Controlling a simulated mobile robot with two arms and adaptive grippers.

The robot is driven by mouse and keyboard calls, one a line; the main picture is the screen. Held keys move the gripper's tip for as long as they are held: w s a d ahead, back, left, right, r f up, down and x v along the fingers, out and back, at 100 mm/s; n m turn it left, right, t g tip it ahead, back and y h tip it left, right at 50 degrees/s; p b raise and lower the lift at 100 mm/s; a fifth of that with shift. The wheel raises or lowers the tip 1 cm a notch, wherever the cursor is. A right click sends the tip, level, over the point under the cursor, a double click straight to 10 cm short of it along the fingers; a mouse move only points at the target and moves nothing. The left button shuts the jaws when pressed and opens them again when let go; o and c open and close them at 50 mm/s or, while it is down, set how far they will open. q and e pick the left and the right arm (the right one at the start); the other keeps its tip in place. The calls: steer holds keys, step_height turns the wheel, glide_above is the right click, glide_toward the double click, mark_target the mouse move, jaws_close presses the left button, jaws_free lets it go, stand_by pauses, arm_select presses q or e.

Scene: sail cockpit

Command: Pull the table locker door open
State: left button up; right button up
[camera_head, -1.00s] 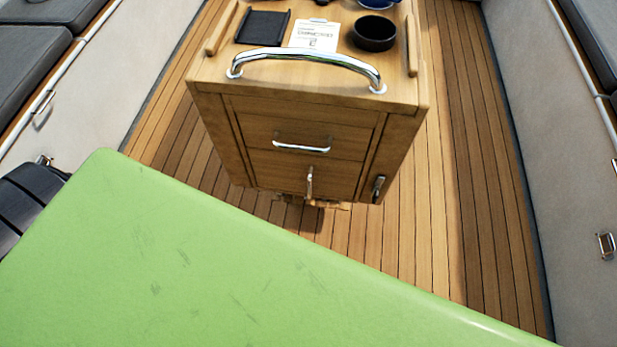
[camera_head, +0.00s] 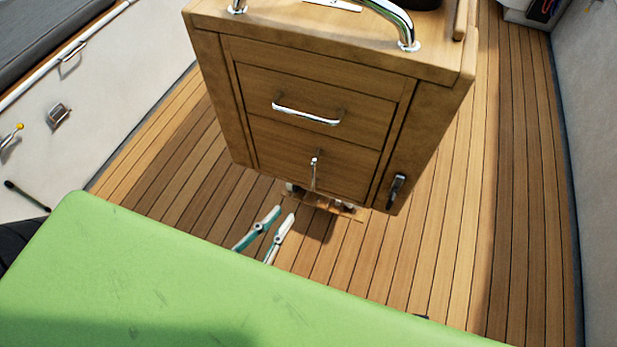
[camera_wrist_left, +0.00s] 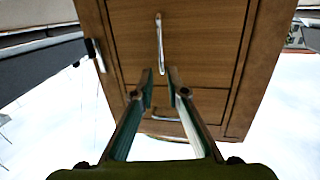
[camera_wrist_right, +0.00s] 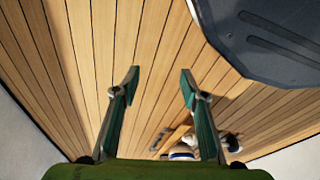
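The wooden table locker (camera_head: 390,110) stands on the plank floor. Its shut lower door (camera_head: 285,150) has an upright metal handle (camera_head: 315,173); above it is a drawer front with a horizontal handle (camera_head: 306,115). My left gripper (camera_head: 284,213) is open and empty, low in front of the door. In the left wrist view, the fingers (camera_wrist_left: 160,72) point at the door, and the upright handle (camera_wrist_left: 159,43) lies ahead, lined up with the gap between them; no contact shows. My right gripper (camera_wrist_right: 160,71) is open and empty above the floor, and cannot be made out in the head view.
A chrome rail (camera_head: 392,20) runs along the locker's top front edge. A black latch (camera_head: 396,190) is at its lower right. Plank floor (camera_head: 455,230) is clear to the right. Pale side walls (camera_head: 75,115) flank the space. A green surface (camera_head: 150,280) hides the near floor.

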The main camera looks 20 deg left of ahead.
mark_target(312, 171)
arm_select(q)
steer(key=shift+t, duration=0.3)
steer(key=x, duration=0.4)
steer(key=r+x, duration=0.1)
steer(key=x, duration=0.3)
steer(key=r+b+x, duration=0.1)
steer(key=x, duration=0.3)
steer(key=shift+w, duration=0.1)
steer(key=shift+x, duration=0.75)
arm_select(e)
steer(key=shift+w+a+r, duration=0.1)
steer(key=shift+w+r, duration=0.45)
steer(key=shift+r, duration=0.4)
steer(key=shift+w+a+r, duration=0.1)
steer(key=shift+w+r, duration=0.45)
steer(key=shift+r, duration=0.35)
arm_select(q)
steer(key=shift+c, duration=0.3)
jaws_close()
arm_select(e)
steer(key=shift+s, duration=0.2)
arm_select(q)
steer(key=shift+a, duration=0.1)
arm_select(e)
steer(key=shift+s+d, duration=0.1)
